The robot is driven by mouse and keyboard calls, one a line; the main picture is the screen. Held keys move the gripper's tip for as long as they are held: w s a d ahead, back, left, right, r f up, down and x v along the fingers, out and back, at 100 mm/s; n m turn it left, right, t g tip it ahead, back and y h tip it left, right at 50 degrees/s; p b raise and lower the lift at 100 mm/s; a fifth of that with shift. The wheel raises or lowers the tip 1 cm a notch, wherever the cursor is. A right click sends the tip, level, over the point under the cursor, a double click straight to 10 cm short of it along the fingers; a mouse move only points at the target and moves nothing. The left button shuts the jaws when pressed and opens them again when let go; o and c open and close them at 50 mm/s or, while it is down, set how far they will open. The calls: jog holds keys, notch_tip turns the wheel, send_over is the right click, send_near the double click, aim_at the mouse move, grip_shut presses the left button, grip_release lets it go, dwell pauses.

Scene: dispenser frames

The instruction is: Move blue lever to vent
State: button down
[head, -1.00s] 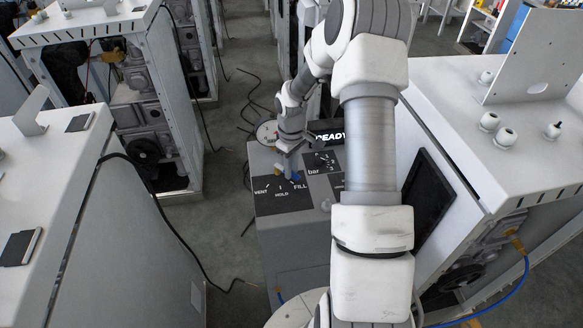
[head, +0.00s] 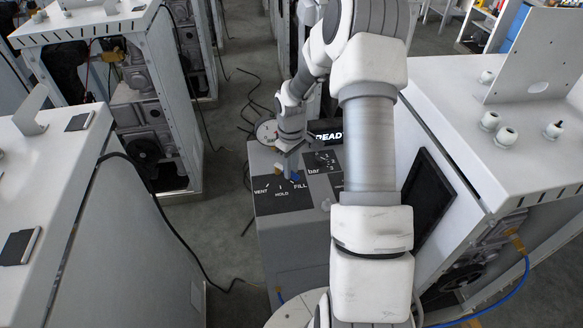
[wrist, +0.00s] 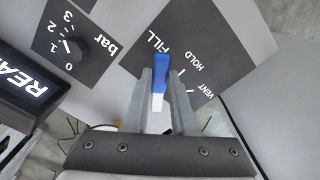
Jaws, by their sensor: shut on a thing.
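The blue lever (wrist: 159,75) stands out from the black VENT/HOLD/FILL panel (wrist: 200,40). In the wrist view it lies between the two fingers of my gripper (wrist: 160,82), which are shut on it. Its blue part is close to the FILL label, with HOLD and VENT further right. In the head view my gripper (head: 290,166) is over the panel, and only a small bit of the blue lever (head: 295,177) shows near FILL. The VENT label (head: 261,191) is on the left there. The lever's pivot is hidden.
A bar dial (wrist: 75,48) sits on a second black panel beside the lever panel. A lit READY display (wrist: 30,83) stands close to the dial. In the head view a large white cabinet (head: 470,100) with a dark screen is on the right.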

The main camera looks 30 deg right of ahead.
jog(key=a+m+b, duration=0.1)
jog(key=m, duration=0.1)
jog(key=a+m+b, duration=0.1)
jog(key=m, duration=0.1)
jog(key=shift+s+f+b, duration=0.1)
jog(key=shift+s+b, duration=0.05)
jog(key=shift+b, duration=0.15)
jog(key=a+m, duration=0.1)
jog(key=m, duration=0.1)
jog(key=a+m+b, duration=0.1)
jog(key=shift+m, duration=0.4)
jog(key=m, duration=0.1)
jog(key=w+a+m+b, duration=0.1)
jog(key=m, duration=0.1)
jog(key=shift+a+m, duration=0.25)
jog(key=shift+m, duration=0.05)
jog(key=shift+w+a+m, duration=0.35)
jog(key=shift+m, duration=0.7)
jog(key=shift+w+a+m, duration=0.3)
jog(key=shift+w+m, duration=0.05)
jog(key=shift+m, duration=0.7)
jog(key=c, duration=0.7)
grip_release()
notch_tip(320, 180, up, 18)
jog(key=shift+f+p, duration=0.15)
jog(key=shift+p, duration=0.3)
